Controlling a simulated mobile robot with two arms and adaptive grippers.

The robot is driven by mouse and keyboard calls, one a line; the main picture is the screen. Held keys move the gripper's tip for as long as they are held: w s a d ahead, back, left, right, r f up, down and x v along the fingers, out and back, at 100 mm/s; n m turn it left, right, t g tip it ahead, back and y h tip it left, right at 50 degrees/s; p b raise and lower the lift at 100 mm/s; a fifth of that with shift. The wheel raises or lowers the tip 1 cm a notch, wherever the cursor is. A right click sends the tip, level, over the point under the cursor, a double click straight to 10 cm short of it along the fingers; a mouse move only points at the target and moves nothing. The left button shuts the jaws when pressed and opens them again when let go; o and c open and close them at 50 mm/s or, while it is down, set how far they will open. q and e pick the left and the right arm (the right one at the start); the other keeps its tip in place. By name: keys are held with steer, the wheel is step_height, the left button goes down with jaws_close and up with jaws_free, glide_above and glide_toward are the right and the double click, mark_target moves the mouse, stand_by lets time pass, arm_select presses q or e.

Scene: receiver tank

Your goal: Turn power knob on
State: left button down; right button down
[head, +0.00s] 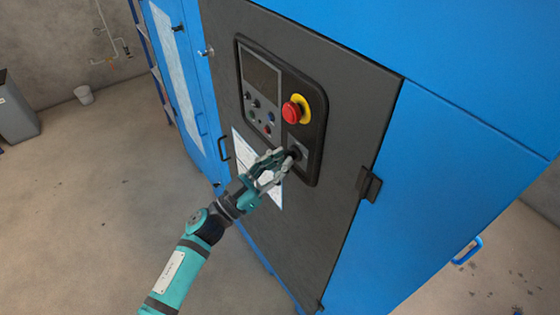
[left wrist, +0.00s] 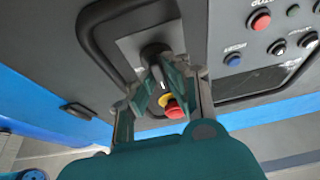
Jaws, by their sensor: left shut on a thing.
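The black power knob (head: 294,153) sits on a light plate low on the control panel (head: 316,160), below the red emergency stop. My left gripper (head: 283,157) reaches it from the lower left and is shut on it. In the left wrist view the knob (left wrist: 155,54) stands between the two fingertips (left wrist: 166,72). The fingers partly hide it, and I cannot read which way it points. My right gripper is in neither view.
The red emergency stop button (head: 292,112) with its yellow collar is just above the knob. Small buttons (head: 262,118) and a dark screen (head: 260,75) are to the left. Floor at left is open.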

arm_select(q)
steer(key=shift+m+g+h, duration=0.3)
steer(key=shift+m, duration=0.3)
steer(key=m+g+b, duration=0.1)
steer(key=m+g, duration=0.1)
steer(key=m, duration=0.3)
steer(key=m+g+h+b, duration=0.1)
steer(key=m+g+b, duration=0.1)
steer(key=m, duration=0.4)
steer(key=shift+w+a+r+m+g, duration=0.15)
steer(key=shift+m+g, duration=0.15)
steer(key=shift+g, duration=0.4)
steer(key=m+g, duration=0.1)
steer(key=m, duration=0.1)
steer(key=m+g, duration=0.1)
steer(key=m, duration=0.2)
steer(key=shift+r+y+b, duration=0.1)
steer(key=shift+y+b, duration=0.2)
steer(key=shift+b, duration=0.1)
steer(key=m+g+y, duration=0.1)
steer(key=m, duration=0.3)
steer(key=shift+m+y, duration=0.4)
